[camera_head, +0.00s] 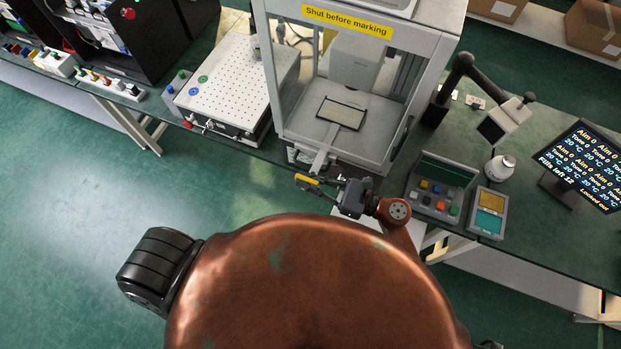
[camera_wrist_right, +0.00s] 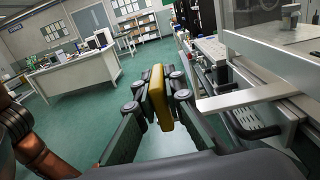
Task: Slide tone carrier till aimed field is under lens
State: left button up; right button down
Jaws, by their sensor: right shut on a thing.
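The tone carrier (camera_head: 340,113) shows in the head view as a flat plate with a dark-edged pale field, inside the open-fronted enclosure (camera_head: 440,60). A pale grey bar (camera_head: 322,160) sticks out from the enclosure's front; it also shows in the wrist view (camera_wrist_right: 245,97). My right gripper (camera_head: 318,182) is just in front of the enclosure, shut on a yellow grip (camera_wrist_right: 158,97). Whether the grip joins the bar is hidden by the fingers. A white-grey head (camera_head: 355,62) hangs above the carrier; its lens is not distinguishable. My left gripper is not in view.
A perforated plate unit (camera_head: 235,85) stands left of the enclosure. A button box (camera_head: 437,190), a small two-colour panel (camera_head: 489,212) and a jointed lamp arm (camera_head: 490,80) stand right. A tilted screen (camera_head: 585,165) reads "Aim 0", "Fills left 12" and "Locked out". Floor left is clear.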

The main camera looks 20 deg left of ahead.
jog(key=shift+s+a, duration=0.25)
jog(key=shift+a, duration=0.2)
jog(key=shift+s+a, duration=0.35)
jog(key=shift+a, duration=0.5)
jog(key=c, duration=1.9)
grip_release()
jog(key=shift+c, duration=0.2)
